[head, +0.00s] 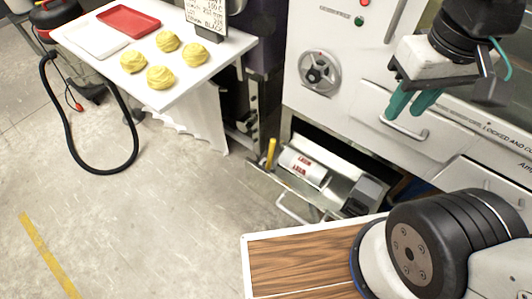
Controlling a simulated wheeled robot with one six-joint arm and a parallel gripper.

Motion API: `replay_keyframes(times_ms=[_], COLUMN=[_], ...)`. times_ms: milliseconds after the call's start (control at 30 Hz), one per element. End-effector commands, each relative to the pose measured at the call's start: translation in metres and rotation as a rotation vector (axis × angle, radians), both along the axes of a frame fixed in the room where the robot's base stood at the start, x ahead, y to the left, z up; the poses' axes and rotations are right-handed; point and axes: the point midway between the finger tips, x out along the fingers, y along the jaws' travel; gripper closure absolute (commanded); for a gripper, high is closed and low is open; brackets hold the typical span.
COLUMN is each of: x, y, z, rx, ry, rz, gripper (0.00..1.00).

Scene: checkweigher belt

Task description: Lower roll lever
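A yellow lever (271,153) stands roughly upright at the left end of a low metal unit under the white machine. Next to it lies a white roll (303,168) with red lettering. My gripper (411,106) has teal fingers and hangs at the upper right, in front of the white machine's lower panel. It is well above and to the right of the lever. Its two fingers look a little apart, with nothing between them. The lever's lower end is hard to make out.
The white machine (340,105) with a round knob (320,72) stands behind the roll unit. A metal bar handle (297,211) juts out at its front. A white table (205,75) with yellow mounds is at upper left. The floor at left is mostly clear, with a black hose (68,135).

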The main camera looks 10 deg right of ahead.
Motion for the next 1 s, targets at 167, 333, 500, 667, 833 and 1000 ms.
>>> replay_keyframes(times_ms=[167, 333, 500, 667, 833, 1000], x=[0.012, 0.029, 0.048, 0.067, 0.084, 0.099], y=[0.023, 0.043, 0.063, 0.084, 0.110, 0.138], z=[-0.022, -0.042, -0.064, -0.088, -0.119, -0.154], rx=[-0.018, -0.084, -0.176, -0.274, -0.387, -0.505], ry=[0.129, 0.241, 0.333, 0.405, 0.468, 0.520], rz=[0.117, 0.248, 0.391, 0.537, 0.706, 0.882], gripper=[1.00, 1.00, 1.00, 1.00, 1.00, 1.00])
